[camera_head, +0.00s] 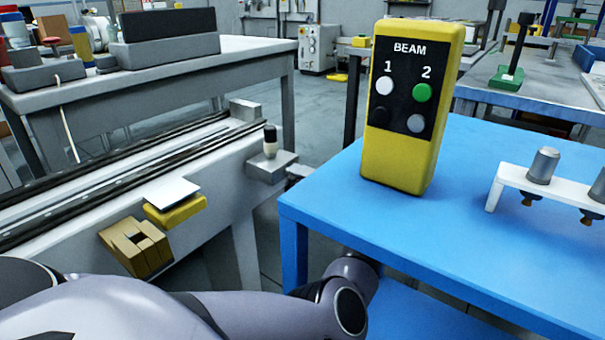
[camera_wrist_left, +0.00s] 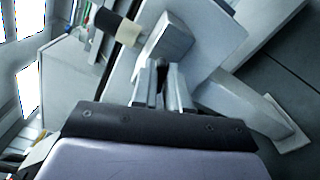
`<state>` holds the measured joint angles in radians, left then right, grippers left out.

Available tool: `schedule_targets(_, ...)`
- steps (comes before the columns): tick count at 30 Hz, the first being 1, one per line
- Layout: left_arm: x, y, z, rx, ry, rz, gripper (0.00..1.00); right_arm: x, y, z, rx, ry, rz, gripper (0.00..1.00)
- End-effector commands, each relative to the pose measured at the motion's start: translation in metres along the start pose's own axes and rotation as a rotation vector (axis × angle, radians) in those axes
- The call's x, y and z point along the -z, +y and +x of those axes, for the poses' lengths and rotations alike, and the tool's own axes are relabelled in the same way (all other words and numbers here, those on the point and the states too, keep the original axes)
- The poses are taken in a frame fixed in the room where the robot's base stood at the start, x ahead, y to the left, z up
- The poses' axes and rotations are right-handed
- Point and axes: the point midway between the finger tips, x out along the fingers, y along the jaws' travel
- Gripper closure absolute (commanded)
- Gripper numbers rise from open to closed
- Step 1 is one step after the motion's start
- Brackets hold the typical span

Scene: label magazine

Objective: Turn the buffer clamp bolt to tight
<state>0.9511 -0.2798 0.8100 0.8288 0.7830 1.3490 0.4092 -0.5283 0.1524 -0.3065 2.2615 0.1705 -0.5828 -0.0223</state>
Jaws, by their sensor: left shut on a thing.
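The buffer clamp is a grey block (camera_head: 280,167) on the end of the rail's side, with a pale, black-capped post (camera_head: 270,143) upright on it. In the left wrist view the block (camera_wrist_left: 172,40) and the post (camera_wrist_left: 117,29) are close ahead of the fingers. The bolt is mostly hidden between the fingers. My right gripper is not in view.
A blue table (camera_head: 322,205) stands close right of the gripper, with a yellow BEAM box (camera_head: 400,165) and a white stand (camera_head: 548,190) on it. A yellow bracket with a white plate (camera_head: 172,195) and a tan block (camera_head: 137,245) stick out from the rail's side (camera_head: 225,165).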

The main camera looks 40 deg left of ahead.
Motion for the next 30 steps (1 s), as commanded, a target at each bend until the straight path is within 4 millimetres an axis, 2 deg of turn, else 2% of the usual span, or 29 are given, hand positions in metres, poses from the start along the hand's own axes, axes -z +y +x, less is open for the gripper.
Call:
schedule_targets(18, -0.0001, 0.0000, 0.0003, 0.000, 0.000, 0.041, 1.00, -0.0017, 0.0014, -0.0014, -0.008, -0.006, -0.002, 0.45)
schedule_targets(19, -0.0002, 0.0000, 0.0003, 0.000, 0.000, 0.041, 0.79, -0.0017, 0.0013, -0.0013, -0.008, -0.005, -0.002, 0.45)
schedule_targets(20, -0.0002, 0.0000, 0.0003, 0.000, 0.000, 0.041, 0.69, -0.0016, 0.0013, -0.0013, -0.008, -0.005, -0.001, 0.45)
schedule_targets(21, -0.0002, 0.0000, 0.0003, 0.000, 0.000, 0.041, 0.64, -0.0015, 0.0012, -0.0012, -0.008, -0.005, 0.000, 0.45)
schedule_targets(30, -0.0001, 0.0000, 0.0002, 0.000, 0.000, 0.041, 0.64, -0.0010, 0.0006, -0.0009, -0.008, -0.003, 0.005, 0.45)
